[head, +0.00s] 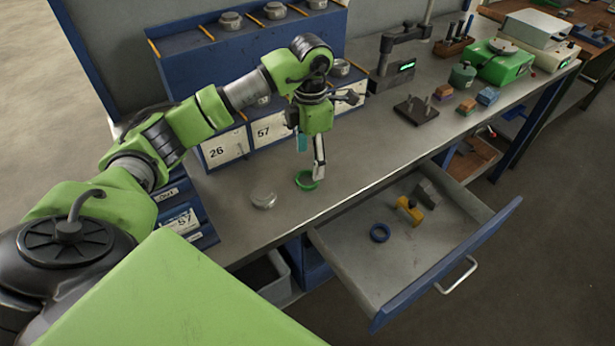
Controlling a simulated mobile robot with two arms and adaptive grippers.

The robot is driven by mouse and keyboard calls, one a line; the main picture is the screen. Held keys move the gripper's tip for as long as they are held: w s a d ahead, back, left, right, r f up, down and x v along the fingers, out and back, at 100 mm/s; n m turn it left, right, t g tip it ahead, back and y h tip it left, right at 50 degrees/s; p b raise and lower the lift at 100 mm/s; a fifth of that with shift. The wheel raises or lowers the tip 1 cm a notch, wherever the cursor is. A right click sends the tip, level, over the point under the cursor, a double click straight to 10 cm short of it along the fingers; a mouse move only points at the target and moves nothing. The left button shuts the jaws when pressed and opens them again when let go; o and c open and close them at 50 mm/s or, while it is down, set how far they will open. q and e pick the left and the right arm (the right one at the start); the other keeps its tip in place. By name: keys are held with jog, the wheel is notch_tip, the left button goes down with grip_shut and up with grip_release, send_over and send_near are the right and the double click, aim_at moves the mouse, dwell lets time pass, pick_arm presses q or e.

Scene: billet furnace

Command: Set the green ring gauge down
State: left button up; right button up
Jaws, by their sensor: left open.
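The green ring gauge (306,181) lies on the grey bench top (380,150), near its front edge and above the open drawer. My left gripper (318,172) points down right over the ring, with its fingertips at the ring's right side. It is open. Whether a fingertip touches the ring or reaches inside it cannot be told. My right gripper is not in view.
A blue rack (215,75) stands behind.

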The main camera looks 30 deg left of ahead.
aim_at(309, 181)
pick_arm(q)
jog(key=shift+s+f+p, duration=0.2)
jog(key=shift+f+p, duration=0.35)
jog(key=shift+f, duration=0.4)
notch_tip(309, 181, down, 3)
jog(key=shift+f+p, duration=0.15)
jog(key=shift+p, duration=0.45)
jog(key=shift+f, duration=0.25)
jog(key=c, duration=1.3)
jog(key=shift+c, duration=0.4)
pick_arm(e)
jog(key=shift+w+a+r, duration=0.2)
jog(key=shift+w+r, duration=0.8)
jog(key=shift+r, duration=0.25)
pick_arm(q)
jog(key=shift+r, duration=0.1)
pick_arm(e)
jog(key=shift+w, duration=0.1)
